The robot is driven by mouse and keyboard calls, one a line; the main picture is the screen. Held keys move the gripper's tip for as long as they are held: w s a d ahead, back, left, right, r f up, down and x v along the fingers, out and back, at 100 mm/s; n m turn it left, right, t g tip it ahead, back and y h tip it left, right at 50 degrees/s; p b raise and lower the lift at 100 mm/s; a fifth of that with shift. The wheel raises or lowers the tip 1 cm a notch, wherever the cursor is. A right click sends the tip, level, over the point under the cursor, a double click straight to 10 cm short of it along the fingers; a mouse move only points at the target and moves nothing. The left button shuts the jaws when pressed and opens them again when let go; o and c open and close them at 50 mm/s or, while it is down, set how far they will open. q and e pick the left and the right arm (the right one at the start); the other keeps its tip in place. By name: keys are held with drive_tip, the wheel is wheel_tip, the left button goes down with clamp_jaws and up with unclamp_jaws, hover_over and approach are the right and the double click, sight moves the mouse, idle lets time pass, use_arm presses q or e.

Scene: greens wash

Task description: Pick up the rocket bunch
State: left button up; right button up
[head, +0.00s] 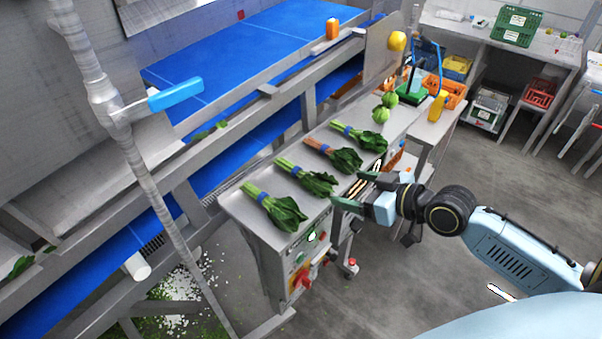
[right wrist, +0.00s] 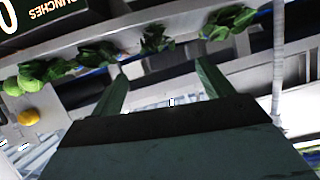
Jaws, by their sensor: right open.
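Four leafy bunches with blue bands lie in a row on a narrow steel shelf (head: 245,210). They are the nearest bunch (head: 284,212), the second bunch (head: 317,182), a third bunch with reddish-brown stems (head: 320,146) and the farthest bunch (head: 368,138). I cannot tell which is the rocket bunch. My right gripper (head: 354,190) is open and empty, just right of the shelf edge and apart from the bunches. In the right wrist view its two green fingers (right wrist: 160,75) are spread, with leaves (right wrist: 155,38) beyond them. My left gripper is not in view.
Round green vegetables (head: 381,114) sit at the shelf's far end. A blue conveyor (head: 250,60) runs behind, with a pipe and blue-handled lever (head: 175,93) at left. A control panel (head: 306,252) is below the shelf's near end. Open floor (head: 400,290) lies at right.

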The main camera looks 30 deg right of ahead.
sight(333, 186)
drive_tip(key=shift+f+p+x, duration=0.15)
drive_tip(key=shift+f+x, duration=0.05)
drive_tip(key=shift+x, duration=1)
drive_tip(key=shift+f+p+x, duration=0.15)
drive_tip(key=shift+x, duration=1.05)
drive_tip(key=shift+f+p+x, duration=0.15)
drive_tip(key=shift+f+x, duration=0.05)
drive_tip(key=shift+x, duration=1)
drive_tip(key=shift+s+d, duration=0.2)
drive_tip(key=shift+s, duration=0.05)
drive_tip(key=c, duration=1.1)
